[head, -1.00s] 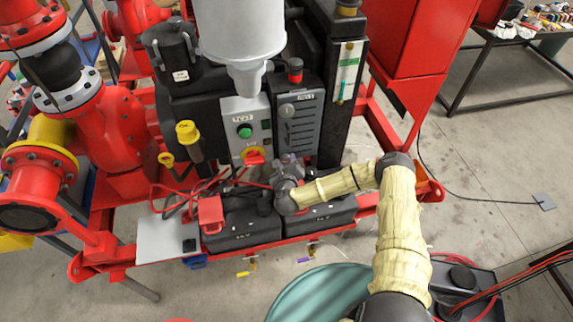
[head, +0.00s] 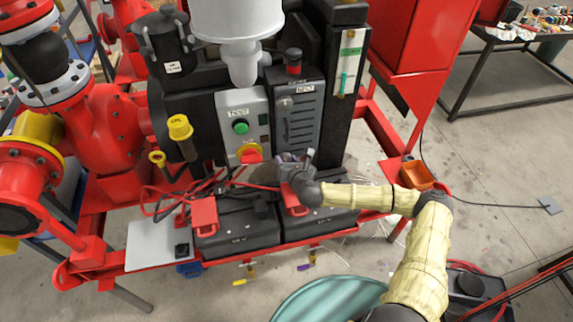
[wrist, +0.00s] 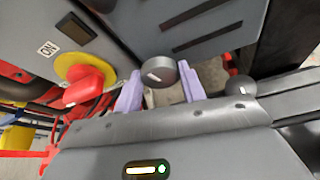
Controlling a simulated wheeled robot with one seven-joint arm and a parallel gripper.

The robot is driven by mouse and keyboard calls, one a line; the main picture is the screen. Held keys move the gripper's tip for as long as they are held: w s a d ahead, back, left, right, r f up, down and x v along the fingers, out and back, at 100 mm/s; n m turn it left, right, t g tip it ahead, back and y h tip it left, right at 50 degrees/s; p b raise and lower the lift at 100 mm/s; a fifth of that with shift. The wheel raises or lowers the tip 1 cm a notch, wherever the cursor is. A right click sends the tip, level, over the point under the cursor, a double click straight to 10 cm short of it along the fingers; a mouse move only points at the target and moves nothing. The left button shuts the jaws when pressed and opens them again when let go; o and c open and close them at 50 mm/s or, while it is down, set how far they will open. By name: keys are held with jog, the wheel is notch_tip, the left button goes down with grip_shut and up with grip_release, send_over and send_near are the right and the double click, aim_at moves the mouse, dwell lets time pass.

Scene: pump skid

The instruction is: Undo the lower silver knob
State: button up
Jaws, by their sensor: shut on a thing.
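The lower silver knob (wrist: 158,73) shows in the wrist view as a dark grey round knob at the bottom of the louvred grey panel. My gripper (wrist: 160,90) has its two pale lilac fingers on either side of the knob and is shut on it. In the head view my gripper (head: 290,160) is at the lower edge of the louvred panel (head: 300,120) and hides the knob there. The upper silver knob (head: 286,108) sits near the top left of that panel.
A red rotary switch on a yellow disc (wrist: 86,84) is close left of my fingers. Above it is a green button (head: 240,127). Black batteries (head: 236,230) with red and black cables lie below. An orange tray (head: 417,175) is at the right.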

jog(key=shift+d+m, duration=0.1)
jog(key=shift+m, duration=0.3)
jog(key=shift+y, duration=0.3)
jog(key=o, duration=1)
jog(key=shift+c, duration=0.2)
jog(key=shift+s, duration=0.1)
jog(key=b+v, duration=0.2)
jog(key=v, duration=0.9)
jog(key=shift+s+d+r, duration=0.15)
jog(key=shift+s, duration=0.15)
